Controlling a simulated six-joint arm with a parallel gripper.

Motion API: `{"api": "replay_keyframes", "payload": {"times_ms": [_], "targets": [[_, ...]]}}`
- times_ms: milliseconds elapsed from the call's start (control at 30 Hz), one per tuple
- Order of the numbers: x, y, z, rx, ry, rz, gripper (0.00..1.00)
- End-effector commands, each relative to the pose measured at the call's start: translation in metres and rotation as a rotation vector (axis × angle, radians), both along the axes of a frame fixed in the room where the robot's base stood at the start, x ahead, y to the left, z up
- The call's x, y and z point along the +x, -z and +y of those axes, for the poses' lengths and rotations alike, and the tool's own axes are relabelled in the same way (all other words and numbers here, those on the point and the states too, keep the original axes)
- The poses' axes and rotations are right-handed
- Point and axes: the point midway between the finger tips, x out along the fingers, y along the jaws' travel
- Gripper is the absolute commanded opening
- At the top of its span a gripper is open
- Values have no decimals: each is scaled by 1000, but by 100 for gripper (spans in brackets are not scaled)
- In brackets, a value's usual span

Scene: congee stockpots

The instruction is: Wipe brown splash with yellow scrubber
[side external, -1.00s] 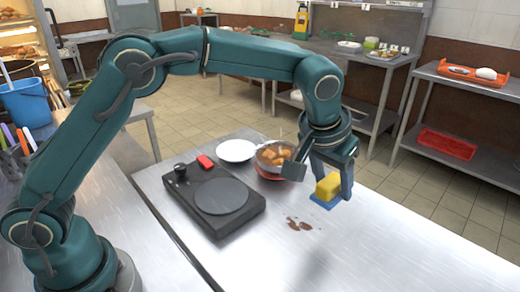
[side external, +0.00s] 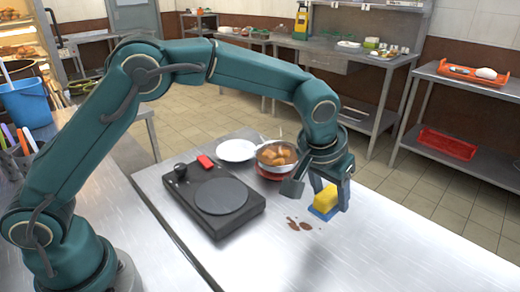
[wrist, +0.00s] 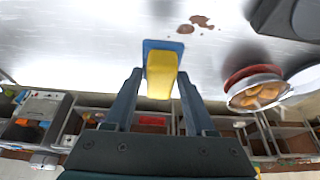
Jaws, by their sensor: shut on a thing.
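The yellow scrubber (side external: 325,197) with a flat blue base (side external: 321,214) is between my gripper's fingers, base down. My gripper (side external: 322,190) is shut on it. In the wrist view the scrubber (wrist: 160,73) sits upright between both fingertips (wrist: 160,82). I cannot tell whether its base touches the table or hangs just above it. The brown splash (side external: 300,225), a few irregular spots, lies on the metal table just left of and nearer the side camera than the scrubber. The splash also shows in the wrist view (wrist: 201,21), apart from the blue base.
A black hotplate (side external: 219,195) stands left of the splash. A pan of brown pieces (side external: 277,155) and a white plate (side external: 236,150) are behind my gripper, to its left. The steel table (side external: 385,245) is clear to the right and front.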

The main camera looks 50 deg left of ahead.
Motion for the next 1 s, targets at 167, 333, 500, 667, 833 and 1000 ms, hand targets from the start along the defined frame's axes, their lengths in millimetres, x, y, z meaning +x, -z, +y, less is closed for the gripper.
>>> {"api": "replay_keyframes", "payload": {"times_ms": [167,333,500,667,833,1000], "targets": [[0,5,0,0,0,0,11],[0,10,0,1,0,0,11],[0,15,0,0,-1,0,11],[-1,20,0,0,0,1,11],[0,24,0,0,0,1,11],[0,29,0,0,0,0,11]]}}
